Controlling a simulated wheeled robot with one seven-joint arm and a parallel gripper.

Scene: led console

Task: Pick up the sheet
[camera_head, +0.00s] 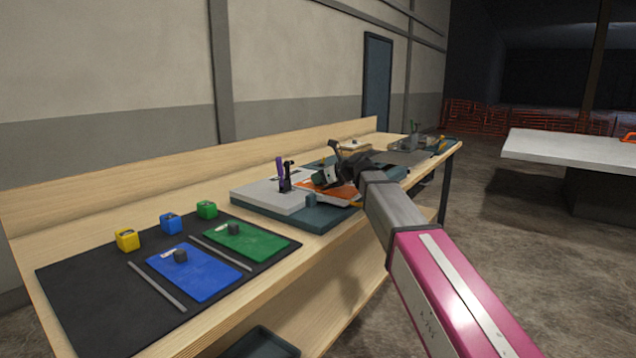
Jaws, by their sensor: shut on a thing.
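An orange sheet (340,191) lies at the light grey and teal fixture on the workbench, partly hidden by my gripper and arm. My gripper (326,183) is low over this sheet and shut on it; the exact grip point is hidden. Whether the sheet is raised off the fixture I cannot tell. A blue sheet (200,281) and a green sheet (258,245) lie flat on a black mat (90,283) to the left, each with a dark knob on top.
The light grey plate (262,194) on the teal base (300,228) carries an upright clamp with a purple handle (280,167). Yellow (127,240), blue (171,223) and green (207,209) blocks stand along the mat's back edge. More tools sit at the bench's far end.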

